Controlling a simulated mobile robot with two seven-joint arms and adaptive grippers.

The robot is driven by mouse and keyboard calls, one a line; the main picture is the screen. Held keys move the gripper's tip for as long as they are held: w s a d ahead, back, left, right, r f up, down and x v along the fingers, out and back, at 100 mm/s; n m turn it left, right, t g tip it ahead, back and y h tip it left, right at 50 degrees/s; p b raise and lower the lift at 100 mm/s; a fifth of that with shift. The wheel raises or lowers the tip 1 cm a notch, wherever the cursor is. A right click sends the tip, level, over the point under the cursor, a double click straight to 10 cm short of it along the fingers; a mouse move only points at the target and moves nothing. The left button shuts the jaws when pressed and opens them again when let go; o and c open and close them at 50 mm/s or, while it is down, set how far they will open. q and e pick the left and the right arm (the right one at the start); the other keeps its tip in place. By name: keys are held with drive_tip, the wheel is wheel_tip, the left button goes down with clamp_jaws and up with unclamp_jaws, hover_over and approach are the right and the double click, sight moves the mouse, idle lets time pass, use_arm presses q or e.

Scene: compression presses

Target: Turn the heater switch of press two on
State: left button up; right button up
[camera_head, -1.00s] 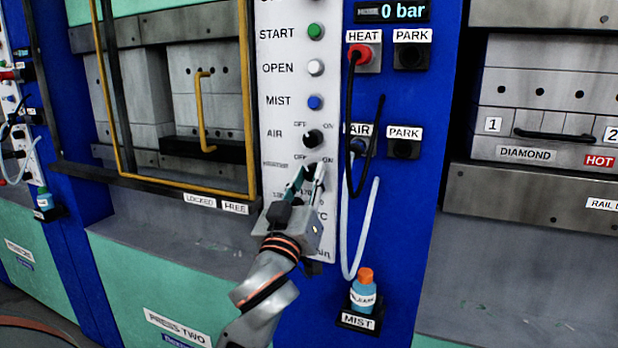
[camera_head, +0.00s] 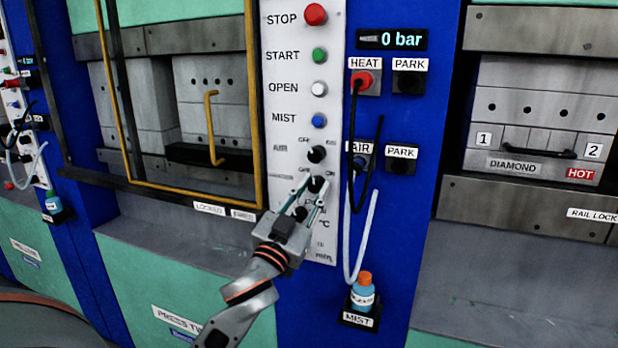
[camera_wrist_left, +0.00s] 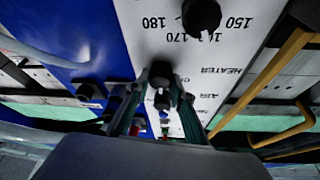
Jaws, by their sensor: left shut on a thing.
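The heater switch of press two is a black knob (camera_head: 316,185) on the white control panel (camera_head: 272,145), below the black AIR knob (camera_head: 317,154). My left gripper (camera_head: 313,187) reaches up to it from below, with one finger on each side, and is shut on it. In the left wrist view the heater knob (camera_wrist_left: 161,73) sits between the fingertips, level with the printed word HEATER, and the AIR knob (camera_wrist_left: 162,101) shows beyond it. The fingers partly cover the switch, and I cannot tell which way its pointer faces. My right gripper is in neither view.
A temperature dial knob (camera_wrist_left: 201,15) is close to the fingers. Right of the panel, a black hose (camera_head: 352,140) and a white hose (camera_head: 369,225) hang from the HEAT and AIR sockets. A blue MIST bottle (camera_head: 363,296) stands below. A yellow guard frame (camera_head: 255,110) borders the panel's left.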

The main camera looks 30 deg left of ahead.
use_arm(q)
drive_tip(key=m+h+p, duration=0.1)
drive_tip(key=m+p, duration=0.2)
drive_tip(key=m+h+p, duration=0.2)
drive_tip(key=m+p, duration=0.1)
drive_tip(key=shift+r+m+g+h, duration=0.1)
drive_tip(key=shift+m+g+h, duration=0.2)
drive_tip(key=shift+g, duration=0.1)
drive_tip(key=shift+m, duration=0.3)
drive_tip(key=shift+m+h+p, duration=0.3)
drive_tip(key=shift+m+p, duration=0.4)
drive_tip(key=shift+p, duration=0.15)
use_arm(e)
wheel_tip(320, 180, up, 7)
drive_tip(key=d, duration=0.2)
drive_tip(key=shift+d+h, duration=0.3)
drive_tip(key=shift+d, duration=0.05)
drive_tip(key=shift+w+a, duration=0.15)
use_arm(q)
drive_tip(key=o, duration=1.1)
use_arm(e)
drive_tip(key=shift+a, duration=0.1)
use_arm(q)
drive_tip(key=v, duration=1.2)
